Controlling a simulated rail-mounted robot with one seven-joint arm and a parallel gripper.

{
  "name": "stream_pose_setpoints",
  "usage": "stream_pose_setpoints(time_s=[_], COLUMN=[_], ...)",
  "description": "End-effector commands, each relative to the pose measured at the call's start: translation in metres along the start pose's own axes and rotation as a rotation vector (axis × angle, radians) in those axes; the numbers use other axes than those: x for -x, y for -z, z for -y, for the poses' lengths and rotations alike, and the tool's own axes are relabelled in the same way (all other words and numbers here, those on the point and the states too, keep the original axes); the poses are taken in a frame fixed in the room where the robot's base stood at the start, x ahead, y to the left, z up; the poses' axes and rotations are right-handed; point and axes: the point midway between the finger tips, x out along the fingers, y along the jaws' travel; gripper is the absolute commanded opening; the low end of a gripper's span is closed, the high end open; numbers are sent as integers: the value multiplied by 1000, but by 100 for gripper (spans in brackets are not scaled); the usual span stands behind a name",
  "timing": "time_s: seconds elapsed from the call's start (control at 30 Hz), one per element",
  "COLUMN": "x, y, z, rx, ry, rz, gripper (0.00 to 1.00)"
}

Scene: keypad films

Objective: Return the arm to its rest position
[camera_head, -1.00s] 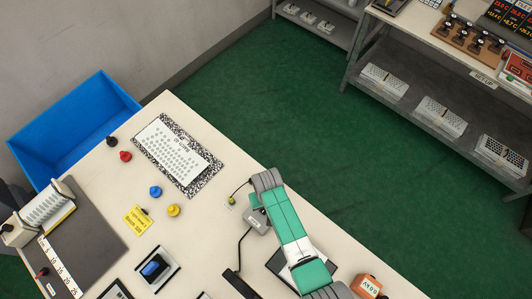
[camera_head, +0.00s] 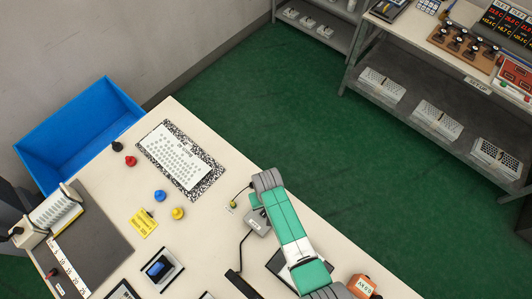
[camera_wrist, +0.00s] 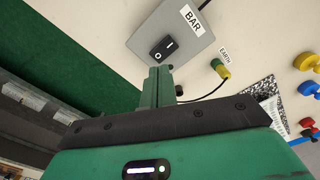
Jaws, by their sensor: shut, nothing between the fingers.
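My arm (camera_head: 290,230) reaches over the right edge of the cream table in the head view. My gripper (camera_wrist: 160,74) shows in the wrist view with its fingers together and nothing between them. It is close to the grey box marked BAR (camera_wrist: 172,28), which carries a black rocker switch (camera_wrist: 164,49). I cannot tell whether the fingertips touch the box. In the head view the grey box (camera_head: 258,221) shows just left of the arm, and the arm hides the gripper's fingertips.
A yellow-green earth plug (camera_wrist: 220,69) has a black cable. A blue bin (camera_head: 80,130) stands at the left. Green floor (camera_head: 260,110) lies open beyond the table.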

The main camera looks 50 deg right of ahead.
Motion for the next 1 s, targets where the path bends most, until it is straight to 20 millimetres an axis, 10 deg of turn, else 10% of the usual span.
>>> stream_pose_setpoints(time_s=[0.77,0.87,1.0], x=[21,52,144], y=[5,38,108], z=[2,18,64], rx=[5,35,110], ry=[1,5,31], rz=[-16,-123,-400], gripper=[0,0,0])
